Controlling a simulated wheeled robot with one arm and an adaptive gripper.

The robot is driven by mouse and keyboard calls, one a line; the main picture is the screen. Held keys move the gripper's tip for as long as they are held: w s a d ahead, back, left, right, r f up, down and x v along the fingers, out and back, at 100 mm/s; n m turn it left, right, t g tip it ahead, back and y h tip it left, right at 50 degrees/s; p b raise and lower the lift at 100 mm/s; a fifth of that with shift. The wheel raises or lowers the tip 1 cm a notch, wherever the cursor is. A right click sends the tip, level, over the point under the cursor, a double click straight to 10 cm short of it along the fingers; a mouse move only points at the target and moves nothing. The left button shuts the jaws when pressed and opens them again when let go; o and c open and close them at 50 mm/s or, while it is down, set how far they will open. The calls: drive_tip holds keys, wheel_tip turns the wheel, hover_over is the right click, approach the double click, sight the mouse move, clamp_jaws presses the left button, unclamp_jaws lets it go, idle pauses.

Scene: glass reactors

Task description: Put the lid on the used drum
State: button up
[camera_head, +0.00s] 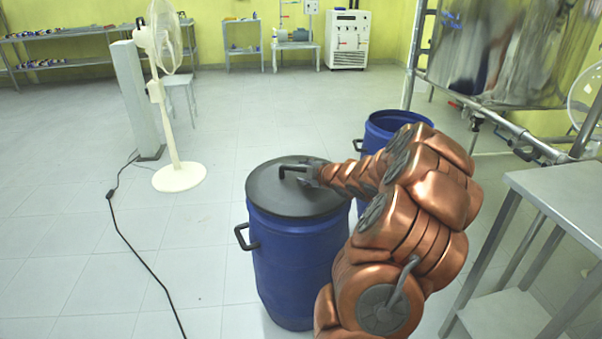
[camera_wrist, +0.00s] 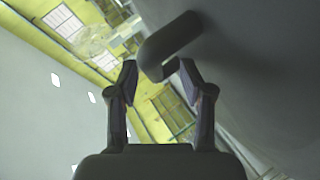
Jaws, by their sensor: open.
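A round dark grey lid (camera_head: 272,191) lies flat on top of the nearer blue drum (camera_head: 290,262). Its bent black handle (camera_head: 296,168) stands up near the middle of the lid. My gripper (camera_head: 306,174) is low over the lid, beside the handle. In the wrist view my gripper (camera_wrist: 160,70) is open, and the end of the handle (camera_wrist: 172,42) shows between the fingertips. I cannot tell whether the fingers touch it. A second blue drum (camera_head: 382,121) stands behind to the right with its top open, partly hidden by my arm.
A white fan (camera_head: 178,176) stands at the left, with a black cable (camera_head: 140,258) on the floor. A metal table (camera_head: 565,190) is at the right. A steel frame with a shiny vessel (camera_head: 505,50) stands behind it. The floor left of the nearer drum is mostly clear.

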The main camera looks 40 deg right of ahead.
drive_tip(key=v, duration=0.9)
drive_tip(key=shift+f, duration=0.1)
idle(0.5)
